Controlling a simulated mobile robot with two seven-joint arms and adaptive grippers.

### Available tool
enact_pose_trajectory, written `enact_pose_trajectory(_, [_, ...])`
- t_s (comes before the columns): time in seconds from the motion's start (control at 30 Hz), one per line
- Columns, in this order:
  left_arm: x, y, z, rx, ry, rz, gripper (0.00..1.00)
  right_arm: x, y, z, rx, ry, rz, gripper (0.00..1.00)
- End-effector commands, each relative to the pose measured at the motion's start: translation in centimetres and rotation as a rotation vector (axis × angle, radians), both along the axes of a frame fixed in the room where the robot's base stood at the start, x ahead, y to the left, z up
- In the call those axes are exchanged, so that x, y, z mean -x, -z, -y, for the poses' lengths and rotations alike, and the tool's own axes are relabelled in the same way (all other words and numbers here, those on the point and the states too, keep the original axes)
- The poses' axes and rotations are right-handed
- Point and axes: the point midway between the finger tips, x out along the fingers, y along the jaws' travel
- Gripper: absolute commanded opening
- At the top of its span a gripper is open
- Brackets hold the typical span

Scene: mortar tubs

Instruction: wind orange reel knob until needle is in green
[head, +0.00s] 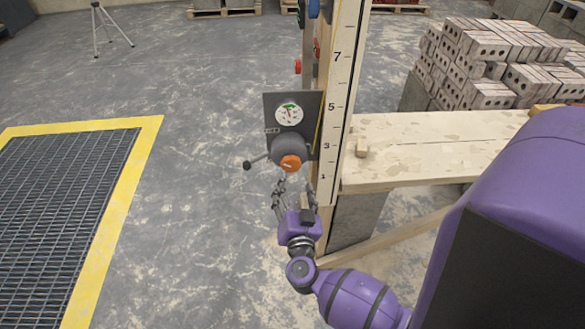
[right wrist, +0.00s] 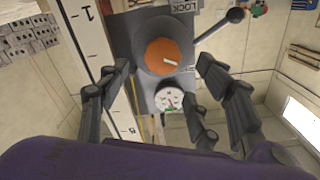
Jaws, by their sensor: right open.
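The orange reel knob (head: 290,163) sits on the front of a grey round reel, below a white gauge (head: 289,114) on a dark plate. The gauge has a green patch at its top; I cannot tell exactly where the needle points. My right gripper (head: 295,188) is open just below and in front of the knob, apart from it. In the right wrist view the knob (right wrist: 161,57), with a pale mark on it, shows between the spread fingers (right wrist: 160,84), and the gauge (right wrist: 168,99) also shows there. My left gripper is in neither view.
A lever with a black ball (head: 247,165) sticks out left of the reel, near a LOCK label. A tall numbered scale board (head: 341,90) stands just right. Bricks (head: 490,55) are stacked behind. Left floor is open.

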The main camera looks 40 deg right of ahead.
Motion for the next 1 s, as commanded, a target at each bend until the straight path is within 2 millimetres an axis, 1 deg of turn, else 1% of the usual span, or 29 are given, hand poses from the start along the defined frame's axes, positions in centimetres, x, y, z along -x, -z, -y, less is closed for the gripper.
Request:
enact_pose_trajectory(0.17, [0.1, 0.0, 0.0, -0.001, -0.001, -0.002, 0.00, -1.7, -0.2, 1.0, 0.016, -0.001, -0.003, 0.59])
enact_pose_trajectory(0.4, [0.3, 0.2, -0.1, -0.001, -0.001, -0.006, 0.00, -5.0, -0.1, 3.0, 0.014, -0.001, -0.003, 0.59])
enact_pose_trajectory(0.5, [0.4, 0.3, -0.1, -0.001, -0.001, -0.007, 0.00, -5.9, -0.1, 3.6, 0.013, -0.002, -0.004, 0.59])
enact_pose_trajectory(0.63, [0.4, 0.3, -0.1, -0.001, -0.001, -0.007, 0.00, -6.5, -0.1, 4.0, 0.011, -0.002, -0.003, 0.59])
enact_pose_trajectory(0.87, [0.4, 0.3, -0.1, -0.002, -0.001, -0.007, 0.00, -6.6, -0.1, 4.0, 0.010, -0.002, -0.004, 0.59])
enact_pose_trajectory(0.9, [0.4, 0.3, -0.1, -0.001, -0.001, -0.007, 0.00, -6.6, -0.1, 4.0, 0.011, -0.001, -0.004, 0.57])
enact_pose_trajectory(1.0, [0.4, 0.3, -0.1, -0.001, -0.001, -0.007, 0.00, -6.6, -0.1, 4.0, 0.011, -0.001, -0.004, 0.44])
